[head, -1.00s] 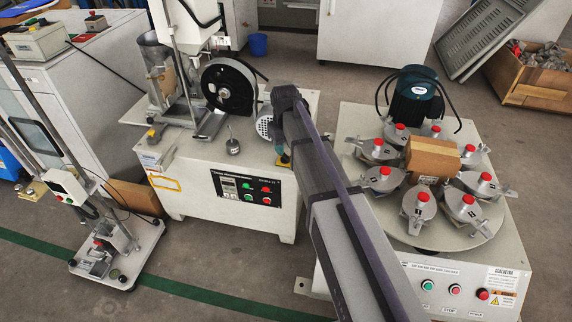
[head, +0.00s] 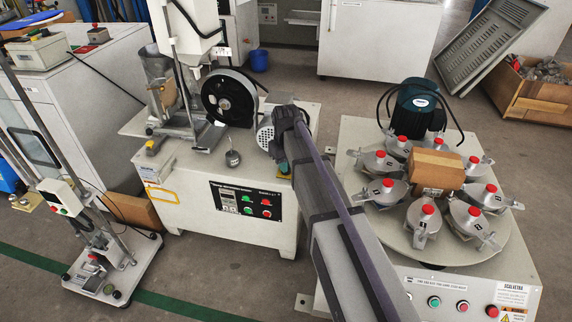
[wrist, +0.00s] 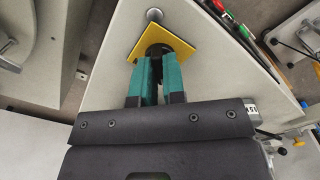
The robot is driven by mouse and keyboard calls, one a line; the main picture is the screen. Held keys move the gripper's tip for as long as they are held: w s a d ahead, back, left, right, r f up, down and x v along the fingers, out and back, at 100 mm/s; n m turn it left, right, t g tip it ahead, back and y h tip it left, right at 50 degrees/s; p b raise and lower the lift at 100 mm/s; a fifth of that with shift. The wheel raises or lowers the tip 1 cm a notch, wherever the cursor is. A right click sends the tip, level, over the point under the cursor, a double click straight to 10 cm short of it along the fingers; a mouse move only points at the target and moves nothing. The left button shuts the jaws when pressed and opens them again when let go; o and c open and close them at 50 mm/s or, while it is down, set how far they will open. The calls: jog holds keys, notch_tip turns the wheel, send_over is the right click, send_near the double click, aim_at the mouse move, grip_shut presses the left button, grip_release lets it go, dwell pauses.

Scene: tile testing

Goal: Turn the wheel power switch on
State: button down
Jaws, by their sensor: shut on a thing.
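The wheel power switch is a black knob (wrist: 155,48) on a yellow square plate (wrist: 180,46), set on the pale top of the wheel machine (head: 200,165). My gripper (wrist: 157,64) has teal fingers and is shut on the knob, with the plate just beyond the fingertips. In the head view my gripper (head: 283,166) is at the right side of the machine top, and my arm hides most of the switch. The black wheel (head: 229,97) stands behind and to the left. The knob's on or off marking cannot be read.
The machine's front panel (head: 246,200) carries red and green buttons. A round table with several red-capped pots (head: 428,210) and a blue-green motor (head: 418,105) stands at right. A small metal weight (head: 233,158) sits on the machine top. Floor lies open in front.

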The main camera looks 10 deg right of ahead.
jog(key=shift+m, duration=0.3)
jog(key=m, duration=0.3)
jog(key=shift+m, duration=0.3)
jog(key=m, duration=0.4)
jog(key=shift+m, duration=0.3)
jog(key=m, duration=0.4)
jog(key=shift+m, duration=2.5)
jog(key=c, duration=1.2)
grip_release()
